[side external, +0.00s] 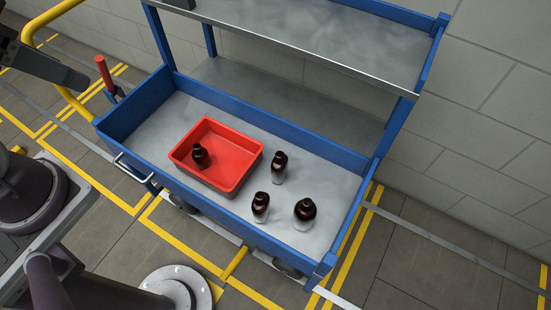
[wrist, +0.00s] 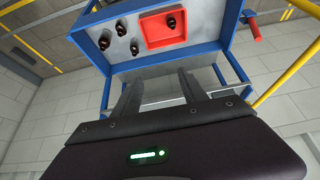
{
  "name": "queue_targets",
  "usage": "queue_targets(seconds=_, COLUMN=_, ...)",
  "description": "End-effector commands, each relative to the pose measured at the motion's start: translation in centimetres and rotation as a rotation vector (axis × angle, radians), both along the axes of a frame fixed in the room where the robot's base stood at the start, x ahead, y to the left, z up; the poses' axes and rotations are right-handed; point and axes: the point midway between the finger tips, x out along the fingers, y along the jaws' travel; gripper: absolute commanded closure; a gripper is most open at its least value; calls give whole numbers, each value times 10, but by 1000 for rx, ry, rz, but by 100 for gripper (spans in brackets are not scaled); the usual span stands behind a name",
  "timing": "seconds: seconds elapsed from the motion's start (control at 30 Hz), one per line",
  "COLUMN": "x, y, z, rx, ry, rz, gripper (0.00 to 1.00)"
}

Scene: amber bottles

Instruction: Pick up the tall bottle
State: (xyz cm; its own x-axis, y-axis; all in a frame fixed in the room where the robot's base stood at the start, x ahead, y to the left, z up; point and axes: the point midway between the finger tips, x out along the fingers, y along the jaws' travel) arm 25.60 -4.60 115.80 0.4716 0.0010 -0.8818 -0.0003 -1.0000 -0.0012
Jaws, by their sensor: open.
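Several dark amber bottles with white or clear lower parts are in the cart. The one that looks tallest (side external: 279,167) stands upright right of the red tray; it also shows in the wrist view (wrist: 134,47), though the height difference is slight. A slim bottle (side external: 260,206) and a wide round one (side external: 304,213) stand nearer the front edge. Another bottle (side external: 200,155) is inside the red tray (side external: 246,170). My gripper (wrist: 160,78) is open and empty in the wrist view, its two fingers apart, well away from the bottles. Its fingertips are not clearly visible in the side view.
The blue cart (side external: 140,102) has raised rims and a metal upper shelf (side external: 330,40) over its back part. Corner posts hold that shelf. The cart bed is clear around the bottles. A red handle (side external: 104,75) and yellow rail (side external: 62,88) stand at the left.

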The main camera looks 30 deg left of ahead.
Motion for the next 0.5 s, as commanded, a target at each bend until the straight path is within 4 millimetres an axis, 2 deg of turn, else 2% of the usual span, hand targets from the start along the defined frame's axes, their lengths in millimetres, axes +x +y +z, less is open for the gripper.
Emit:
queue_targets(seconds=0.23, x=1, y=-1, z=0, rx=-2, ry=2, rz=0, gripper=50)
queue_targets(seconds=0.3, x=3, y=-6, z=-1, rx=-23, ry=30, rz=-4, gripper=50)
queue_targets(seconds=0.37, x=10, y=-19, z=-3, rx=-75, ry=96, rz=-10, gripper=50)
queue_targets(seconds=0.47, x=30, y=-58, z=-11, rx=-228, ry=283, rz=-17, gripper=50)
queue_targets(seconds=0.5, x=40, y=-76, z=-15, rx=-303, ry=367, rz=-14, gripper=50)
